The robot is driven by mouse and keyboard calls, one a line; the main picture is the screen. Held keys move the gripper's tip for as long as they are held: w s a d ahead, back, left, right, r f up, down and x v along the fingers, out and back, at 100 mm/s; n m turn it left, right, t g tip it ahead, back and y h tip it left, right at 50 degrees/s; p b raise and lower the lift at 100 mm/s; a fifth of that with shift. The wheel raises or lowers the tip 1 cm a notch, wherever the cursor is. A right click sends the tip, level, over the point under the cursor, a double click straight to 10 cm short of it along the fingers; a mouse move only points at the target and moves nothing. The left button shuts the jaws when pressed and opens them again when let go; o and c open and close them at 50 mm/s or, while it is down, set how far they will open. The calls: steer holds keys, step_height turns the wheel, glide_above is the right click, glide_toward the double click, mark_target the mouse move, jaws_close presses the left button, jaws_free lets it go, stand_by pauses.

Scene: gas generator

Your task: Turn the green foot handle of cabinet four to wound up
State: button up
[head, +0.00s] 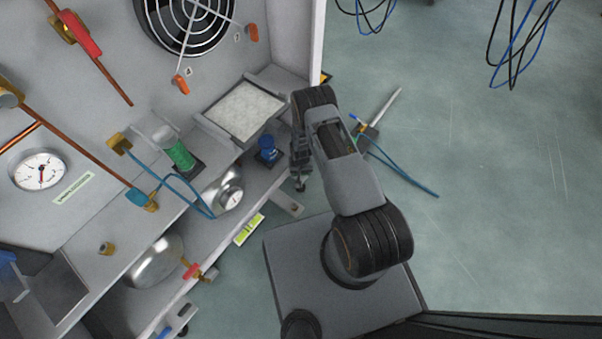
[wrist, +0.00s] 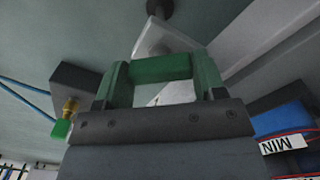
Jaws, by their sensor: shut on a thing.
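In the wrist view the green foot handle (wrist: 163,68) shows as a green frame with two side arms and a crossbar. It stands before a pale grey plate and a dark round knob. The dark jaw of my gripper (wrist: 160,130) crosses the bottom of that view and covers the handle's lower part. My gripper is shut on the handle. In the head view my gripper (head: 300,178) points down at the cabinet's lower front edge, and the green handle is hidden behind it. I cannot tell the handle's exact turn angle.
A blue container (head: 268,151) stands on the ledge left of my gripper; its MIN label (wrist: 283,143) shows in the wrist view. A spirit level (head: 249,230) and a grey bracket (head: 288,204) lie nearby. A tool with blue tubing (head: 405,173) lies right. Open floor extends right.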

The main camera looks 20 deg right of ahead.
steer(key=n+b, duration=0.1)
steer(key=n, duration=0.3)
steer(key=shift+w+n+b, duration=0.1)
steer(key=shift+n+b, duration=0.2)
steer(key=shift+w+n+b, duration=0.1)
steer(key=shift+n+b, duration=0.55)
steer(key=shift+n, duration=1.85)
steer(key=o, duration=0.6)
steer(key=shift+o, duration=0.2)
step_height(320, 180, up, 14)
steer(key=p, duration=0.5)
steer(key=shift+f, duration=0.1)
